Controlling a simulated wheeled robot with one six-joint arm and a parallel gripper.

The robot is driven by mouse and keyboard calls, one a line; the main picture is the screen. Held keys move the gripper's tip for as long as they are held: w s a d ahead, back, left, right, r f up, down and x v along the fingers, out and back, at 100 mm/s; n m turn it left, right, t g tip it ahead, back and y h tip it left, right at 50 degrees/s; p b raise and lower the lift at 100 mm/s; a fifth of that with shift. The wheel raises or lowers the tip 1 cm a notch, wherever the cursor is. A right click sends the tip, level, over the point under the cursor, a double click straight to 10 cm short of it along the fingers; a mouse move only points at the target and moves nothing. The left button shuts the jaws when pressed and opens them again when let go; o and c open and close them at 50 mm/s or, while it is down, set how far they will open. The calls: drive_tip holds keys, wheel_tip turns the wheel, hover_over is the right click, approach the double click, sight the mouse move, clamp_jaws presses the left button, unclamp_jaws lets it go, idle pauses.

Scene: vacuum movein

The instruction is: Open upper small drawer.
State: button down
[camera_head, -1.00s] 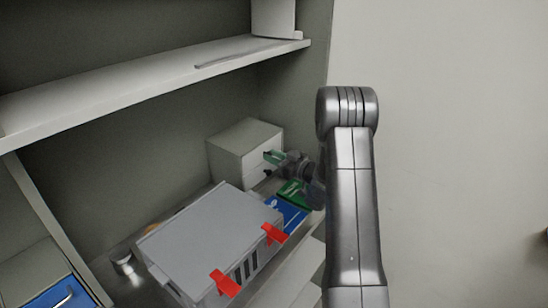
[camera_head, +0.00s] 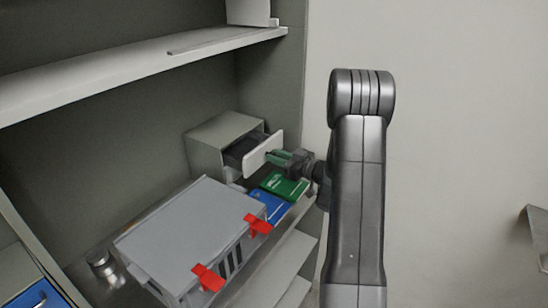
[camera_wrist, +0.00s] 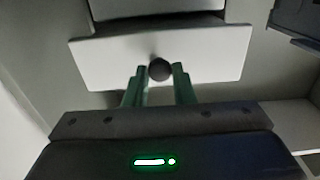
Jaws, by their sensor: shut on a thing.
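The small drawer unit (camera_head: 208,146) is a pale box at the back of the shelf. Its upper small drawer (camera_head: 263,154) is pulled out toward the right, and its dark inside shows. In the wrist view the drawer's white front (camera_wrist: 215,58) fills the middle, with a dark round knob (camera_wrist: 159,69) on it. My gripper (camera_head: 275,157) is at the drawer front. Its green fingers (camera_wrist: 160,84) are on both sides of the knob and shut on it. The lower part of the unit is partly hidden behind the grey case.
A grey case (camera_head: 185,235) with red latches stands in front of the unit. A green box (camera_head: 285,186) and a blue box (camera_head: 272,207) lie below my gripper. An upper shelf (camera_head: 130,68) runs above. A metal cylinder (camera_head: 103,266) stands at left.

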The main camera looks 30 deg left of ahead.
drive_tip(key=c, duration=1.2)
unclamp_jaws()
drive_tip(key=shift+d, duration=0.1)
drive_tip(key=s+d+b, duration=0.1)
drive_tip(key=d+b, duration=0.1)
drive_tip(key=d, duration=1.1)
drive_tip(key=shift+d, duration=0.3)
drive_tip(key=shift+s+a, duration=0.1)
drive_tip(key=w+a+p, duration=0.1)
drive_tip(key=a+p, duration=0.1)
drive_tip(key=a, duration=1.1)
drive_tip(key=shift+a, duration=0.4)
drive_tip(key=shift+w, duration=0.1)
